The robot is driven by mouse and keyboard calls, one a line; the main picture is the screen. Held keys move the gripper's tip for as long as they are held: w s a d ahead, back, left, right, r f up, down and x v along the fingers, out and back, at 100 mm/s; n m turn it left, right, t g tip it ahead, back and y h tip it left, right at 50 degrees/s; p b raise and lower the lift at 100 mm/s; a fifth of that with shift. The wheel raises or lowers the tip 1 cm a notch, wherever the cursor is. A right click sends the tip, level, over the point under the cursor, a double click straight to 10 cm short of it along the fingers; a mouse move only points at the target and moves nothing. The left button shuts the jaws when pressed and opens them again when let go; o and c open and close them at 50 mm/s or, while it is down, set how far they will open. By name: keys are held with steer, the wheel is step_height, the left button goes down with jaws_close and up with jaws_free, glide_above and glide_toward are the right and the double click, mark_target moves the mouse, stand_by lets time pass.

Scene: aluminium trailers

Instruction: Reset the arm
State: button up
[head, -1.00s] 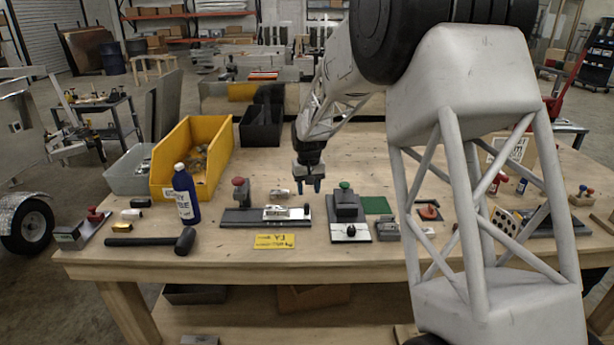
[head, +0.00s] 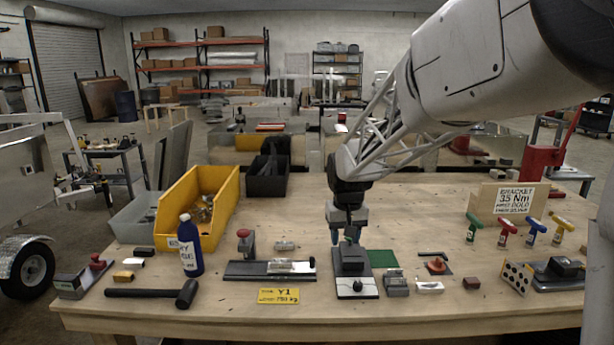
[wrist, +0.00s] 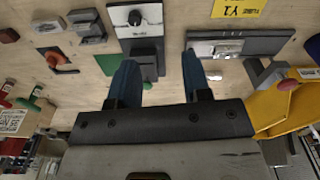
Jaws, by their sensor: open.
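My gripper (head: 346,237) points down over the middle of the workbench (head: 300,215), its two blue fingers apart. In the head view it overlaps the top of the dark block fixture (head: 352,287) with a green knob. My arm comes in from the upper right of the head view.
A yellow bin (head: 222,215), a blue bottle (head: 190,247) and a black mallet (head: 150,293) are on the left. A yellow label (head: 278,296) lies near the front edge. Several T-handled tools (head: 503,232) and a cardboard sign (head: 515,200) stand on the right. Wood behind the green mat (head: 382,258) is clear.

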steer(key=s+d+r+t, duration=0.1)
steer(key=s+d+r, duration=0.2)
steer(key=s, duration=0.7)
steer(key=s+d+r, duration=0.2)
steer(key=s+d, duration=0.1)
steer(key=s, duration=0.7)
steer(key=s+d+f, duration=0.1)
steer(key=s, duration=0.8)
steer(key=s+d+f+m, duration=0.1)
steer(key=s+d+f, duration=0.1)
steer(key=s, duration=0.6)
steer(key=shift+s+m+t, duration=0.3)
steer(key=shift+s+t, duration=0.1)
